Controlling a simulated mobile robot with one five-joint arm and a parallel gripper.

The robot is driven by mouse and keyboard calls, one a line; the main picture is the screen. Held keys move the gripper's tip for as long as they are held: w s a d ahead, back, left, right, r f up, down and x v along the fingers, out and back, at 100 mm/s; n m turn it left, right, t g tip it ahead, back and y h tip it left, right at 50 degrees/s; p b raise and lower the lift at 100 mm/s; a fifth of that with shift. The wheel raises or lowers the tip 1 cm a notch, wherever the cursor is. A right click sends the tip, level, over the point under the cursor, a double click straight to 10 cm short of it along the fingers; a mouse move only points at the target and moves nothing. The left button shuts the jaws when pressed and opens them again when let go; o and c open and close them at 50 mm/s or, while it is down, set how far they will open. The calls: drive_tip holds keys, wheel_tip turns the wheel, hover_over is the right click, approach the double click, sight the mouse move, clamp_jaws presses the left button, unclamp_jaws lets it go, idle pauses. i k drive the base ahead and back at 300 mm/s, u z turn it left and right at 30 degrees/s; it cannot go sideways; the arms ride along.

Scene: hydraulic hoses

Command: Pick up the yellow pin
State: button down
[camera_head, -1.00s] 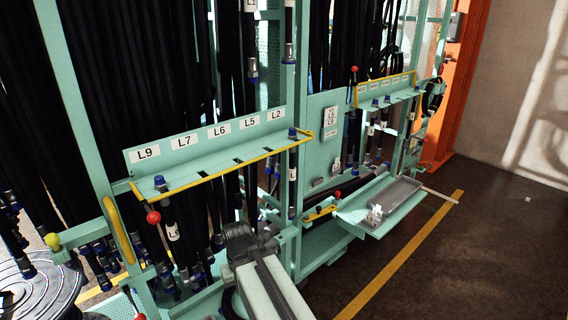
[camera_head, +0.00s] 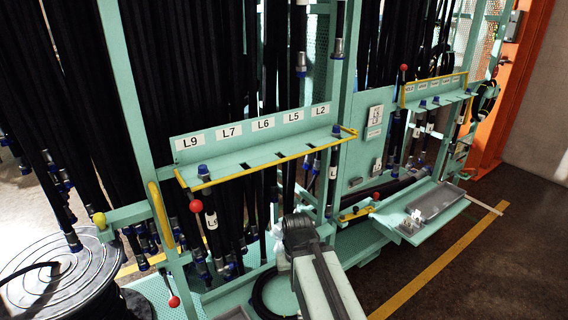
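Several yellow parts show, and I cannot tell for sure which is the yellow pin. A yellow ball knob (camera_head: 99,220) sits on the rack's left side. A yellow bar (camera_head: 263,163) runs along the front of the labelled shelf, near a red ball (camera_head: 197,206) below its left end. A small yellow piece (camera_head: 357,213) lies low behind my arm, near another red ball (camera_head: 376,196). My arm rises at bottom centre, in front of the rack, with a dark joint on top. My gripper's fingers do not show.
The mint rack shelf (camera_head: 226,150) carries labels L9 to L2, with black hoses hanging behind. A drop-down tray (camera_head: 432,222) juts out at the right. A coiled hose reel (camera_head: 62,283) stands at lower left. The dark floor (camera_head: 500,270) at right is clear.

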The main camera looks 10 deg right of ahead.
sight(99, 219)
drive_tip(key=u, duration=0.95)
drive_tip(key=k, duration=0.45)
drive_tip(key=u, duration=0.3)
drive_tip(key=i, duration=0.5)
drive_tip(key=k, duration=1.3)
drive_tip(key=u, duration=0.05)
drive_tip(key=i, duration=0.7)
drive_tip(key=u, duration=0.75)
drive_tip(key=i, duration=1.15)
drive_tip(key=u, duration=0.95)
